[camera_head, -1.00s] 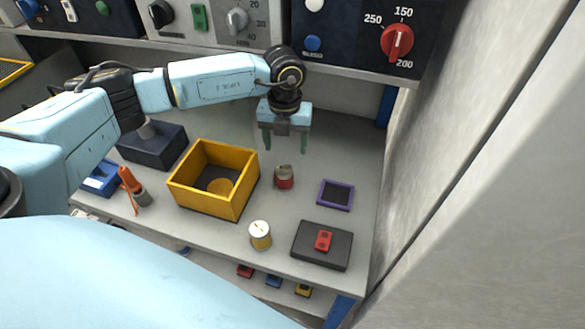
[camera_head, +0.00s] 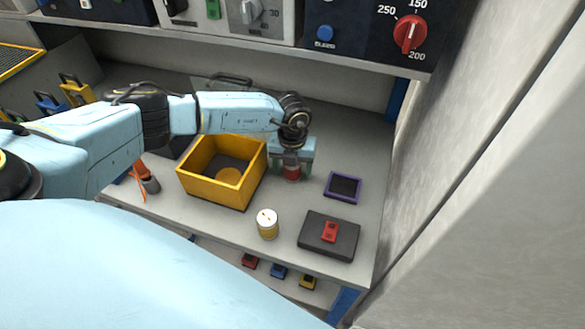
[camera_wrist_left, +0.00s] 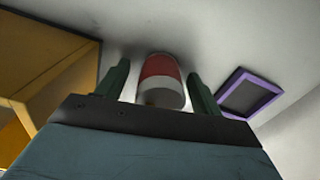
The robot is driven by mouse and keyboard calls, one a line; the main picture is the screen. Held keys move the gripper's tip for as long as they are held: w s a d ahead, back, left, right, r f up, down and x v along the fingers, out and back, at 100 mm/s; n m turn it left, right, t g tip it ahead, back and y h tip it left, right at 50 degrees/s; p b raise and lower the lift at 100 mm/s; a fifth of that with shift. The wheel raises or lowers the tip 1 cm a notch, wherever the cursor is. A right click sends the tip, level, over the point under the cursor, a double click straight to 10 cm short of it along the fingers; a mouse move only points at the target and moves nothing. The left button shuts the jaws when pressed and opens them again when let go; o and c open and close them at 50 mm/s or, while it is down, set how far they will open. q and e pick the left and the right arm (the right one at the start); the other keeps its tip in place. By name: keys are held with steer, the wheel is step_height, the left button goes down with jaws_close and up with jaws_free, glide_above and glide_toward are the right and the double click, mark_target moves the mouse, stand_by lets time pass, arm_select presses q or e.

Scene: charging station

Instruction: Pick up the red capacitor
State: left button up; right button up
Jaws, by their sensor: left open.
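The red capacitor (camera_head: 292,173) stands upright on the grey bench, just right of the yellow bin. In the left wrist view it is a red and pale cylinder (camera_wrist_left: 160,80) between the two green fingers. My left gripper (camera_head: 292,168) is open and lowered around the capacitor, with one finger on each side. In the wrist view gaps show between the fingers (camera_wrist_left: 160,88) and the capacitor. The gripper body hides the capacitor's top in the head view. My right gripper is not in view.
The yellow bin (camera_head: 211,191) is close on the left, holding a round yellow thing. A purple-framed square (camera_head: 343,187) lies right. A white-and-yellow cylinder (camera_head: 267,230) and a dark pad (camera_head: 316,242) with a red piece (camera_head: 330,232) are nearer. A control panel overhangs behind.

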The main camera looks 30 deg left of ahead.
arm_select(q)
steer(key=c, duration=1.2)
steer(key=shift+r, duration=0.2)
